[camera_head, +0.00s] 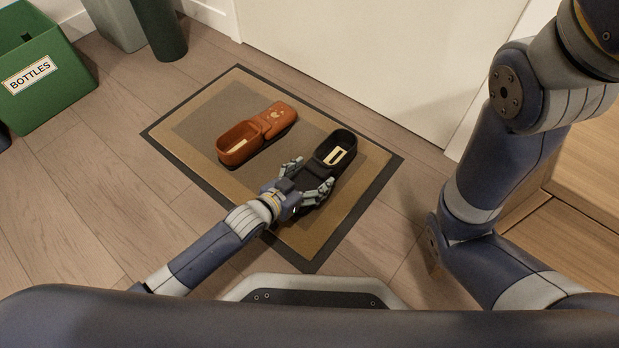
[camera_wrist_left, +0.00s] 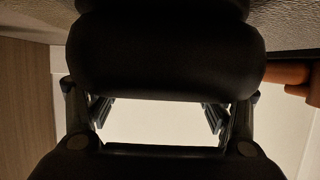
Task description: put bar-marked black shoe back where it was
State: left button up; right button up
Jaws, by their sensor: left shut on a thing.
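The black shoe (camera_head: 344,139) is over the right part of the doormat (camera_head: 218,105). Its open end points to the upper right, and a pale patch with a dark mark shows inside. My left gripper (camera_head: 308,188) is shut on its nearer end, which the fingers partly hide. I cannot tell whether the shoe touches the mat. In the left wrist view, a large dark rounded form, apparently the shoe (camera_wrist_left: 165,60), fills the upper middle by the fingers. A brown shoe (camera_head: 276,120) lies on the mat to the left, apart from the black one.
A green box labelled BOTTLES (camera_head: 45,75) stands at the upper left, with a dark green cylinder (camera_head: 158,30) beyond. A pale door or panel (camera_head: 370,55) stands behind the mat. Wooden furniture (camera_head: 570,200) is at right, behind my right arm. Floor left of the mat is clear.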

pick_arm(q)
jog(key=o, duration=1.3)
jog(key=shift+f, duration=0.1)
jog(key=shift+s+a+r+p, duration=0.15)
jog(key=shift+s+r+p, duration=0.05)
jog(key=shift+r+p, duration=0.1)
jog(key=p+v, duration=0.7)
jog(key=v, duration=0.3)
jog(key=shift+s+a+r, duration=0.1)
jog(key=shift+s+r, duration=0.05)
jog(key=shift+r, duration=0.05)
jog(key=shift+s+a, duration=0.25)
jog(key=shift+s, duration=0.15)
